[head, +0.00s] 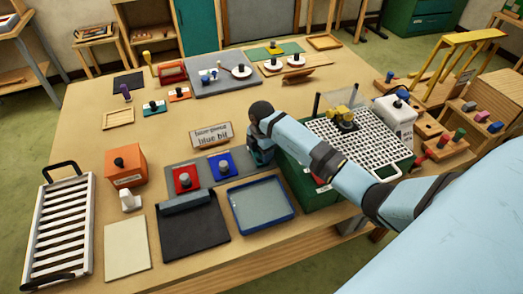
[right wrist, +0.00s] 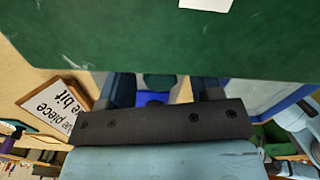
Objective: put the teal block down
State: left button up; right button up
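My right gripper (head: 262,158) is low over the right end of a grey panel (head: 180,170), beside the green box. In the right wrist view its two fingers (right wrist: 164,88) stand apart. A dark teal piece (right wrist: 160,80) shows between them, with what look like narrow gaps on both sides. Its lower part is hidden, so I cannot tell whether it rests on the panel. A red block (head: 186,180) and a blue block (head: 219,168), each with a grey knob, sit on the panel to the left. My left gripper is not in view.
The green box (head: 305,190) with a white grid top stands close on the right. A blue-rimmed tray (head: 236,228) and a black mat (head: 192,240) lie in front. The table's middle left is fairly clear.

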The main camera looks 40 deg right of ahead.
jog(key=shift+b, duration=0.35)
jog(key=r, duration=0.1)
jog(key=r+b, duration=0.1)
jog(key=r, duration=0.1)
jog(key=r+b, duration=0.1)
jog(key=r, duration=0.1)
jog(key=shift+w+d+r, duration=0.1)
jog(key=shift+w+d, duration=0.05)
jog(key=shift+w, duration=0.1)
notch_tip(320, 180, up, 9)
jog(key=shift+b, duration=0.3)
jog(key=shift+s+f, duration=0.1)
jog(key=shift+f, duration=0.15)
